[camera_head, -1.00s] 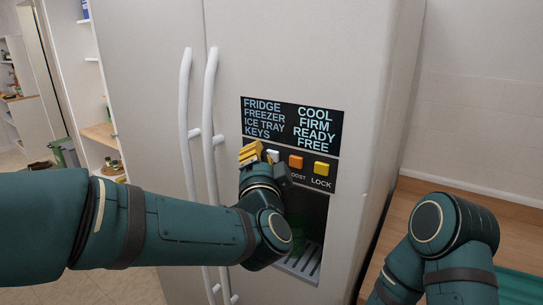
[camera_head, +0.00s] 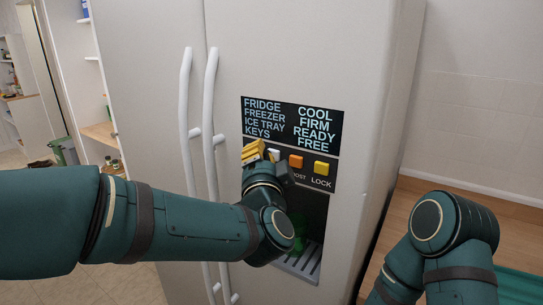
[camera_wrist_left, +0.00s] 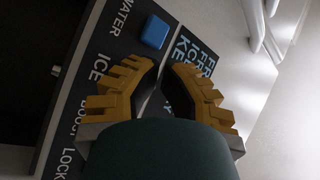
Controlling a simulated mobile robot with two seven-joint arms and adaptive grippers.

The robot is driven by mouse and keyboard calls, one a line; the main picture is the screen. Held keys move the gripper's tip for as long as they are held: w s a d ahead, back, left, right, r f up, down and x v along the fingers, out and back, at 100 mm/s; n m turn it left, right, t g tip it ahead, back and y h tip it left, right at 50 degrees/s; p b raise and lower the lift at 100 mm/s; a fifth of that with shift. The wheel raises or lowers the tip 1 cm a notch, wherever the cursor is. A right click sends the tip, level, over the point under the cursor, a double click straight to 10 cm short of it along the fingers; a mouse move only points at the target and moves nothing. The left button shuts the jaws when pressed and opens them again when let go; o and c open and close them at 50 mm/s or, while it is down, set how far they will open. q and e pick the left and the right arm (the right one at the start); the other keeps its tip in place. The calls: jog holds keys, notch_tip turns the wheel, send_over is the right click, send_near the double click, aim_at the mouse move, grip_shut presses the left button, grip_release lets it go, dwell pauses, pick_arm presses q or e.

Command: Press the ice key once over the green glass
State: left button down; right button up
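The white ice key (camera_head: 274,154) is partly in sight on the fridge's dark key panel, beside my left gripper (camera_head: 253,151). In the left wrist view, the yellow fingers (camera_wrist_left: 163,68) are over the panel near the ICE label (camera_wrist_left: 100,66), and a finger hides the white key. The fingertips look close together with a narrow gap; whether they are fully shut is unclear. Contact with the key cannot be made out. The green glass (camera_head: 300,228) shows in the dark recess below, partly behind my left arm. My right gripper is out of frame.
An orange key (camera_head: 296,161) and a yellow LOCK key (camera_head: 321,168) are to the right. The blue WATER key (camera_wrist_left: 155,32) shows in the left wrist view. The display (camera_head: 291,124) reads ICE TRAY READY, KEYS FREE. Long door handles (camera_head: 210,120) stand out left of the panel.

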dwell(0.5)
pick_arm(q)
jog(key=shift+s+a, duration=0.5)
jog(key=shift+s, duration=0.15)
jog(key=s+a, duration=0.1)
jog(key=s, duration=0.1)
jog(key=s+a, duration=0.2)
dwell(0.4)
dwell(0.5)
